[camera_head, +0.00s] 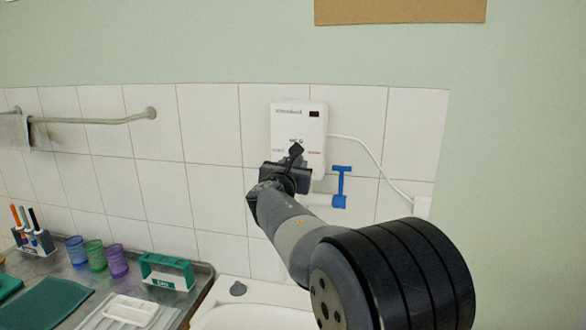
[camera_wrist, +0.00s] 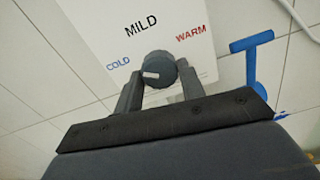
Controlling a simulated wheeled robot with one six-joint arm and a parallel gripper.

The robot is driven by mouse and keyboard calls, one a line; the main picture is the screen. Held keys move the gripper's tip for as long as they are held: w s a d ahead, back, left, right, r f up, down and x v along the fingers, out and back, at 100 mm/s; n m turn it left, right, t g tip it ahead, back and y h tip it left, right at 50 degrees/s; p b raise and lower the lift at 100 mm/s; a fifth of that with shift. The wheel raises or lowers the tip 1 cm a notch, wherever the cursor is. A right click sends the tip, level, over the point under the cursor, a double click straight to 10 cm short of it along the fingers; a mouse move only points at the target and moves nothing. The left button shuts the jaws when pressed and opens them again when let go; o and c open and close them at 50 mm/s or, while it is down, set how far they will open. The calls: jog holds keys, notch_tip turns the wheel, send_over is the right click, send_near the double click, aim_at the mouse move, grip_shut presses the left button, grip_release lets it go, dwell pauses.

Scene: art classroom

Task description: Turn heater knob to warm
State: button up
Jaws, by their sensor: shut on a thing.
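The white heater box (camera_head: 300,122) is fixed to the tiled wall, and its lower face fills the top of the wrist view (camera_wrist: 100,25). Its dark round knob (camera_wrist: 158,69) carries a pale pointer mark on its left side, toward the blue COLD label (camera_wrist: 118,64). MILD is printed above the knob and the red WARM label (camera_wrist: 191,34) is at its upper right. My gripper (camera_wrist: 158,82) is shut on the knob, one finger on each side. In the head view my wrist hides the knob.
A blue T-shaped tool (camera_head: 340,187) is on the wall right of the heater. A white cable (camera_head: 370,152) runs from the heater to the right.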

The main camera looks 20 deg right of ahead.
jog(key=m+b, duration=0.4)
jog(key=b, duration=0.1)
jog(key=shift+f+m, duration=0.3)
jog(key=m+b, duration=0.3)
jog(key=shift+m+b, duration=0.3)
jog(key=m+b, duration=0.3)
jog(key=shift+m, duration=0.3)
jog(key=m+b, duration=0.4)
jog(key=m, duration=0.1)
jog(key=shift+r+m, duration=0.1)
jog(key=shift+m, duration=0.2)
jog(key=m+b, duration=0.3)
jog(key=m, duration=0.2)
jog(key=shift+r+m+b, duration=0.15)
jog(key=shift+m+b, duration=0.15)
jog(key=shift+m, duration=0.1)
jog(key=o, duration=1)
jog(key=shift+r, duration=0.1)
jog(key=shift+a, duration=0.1)
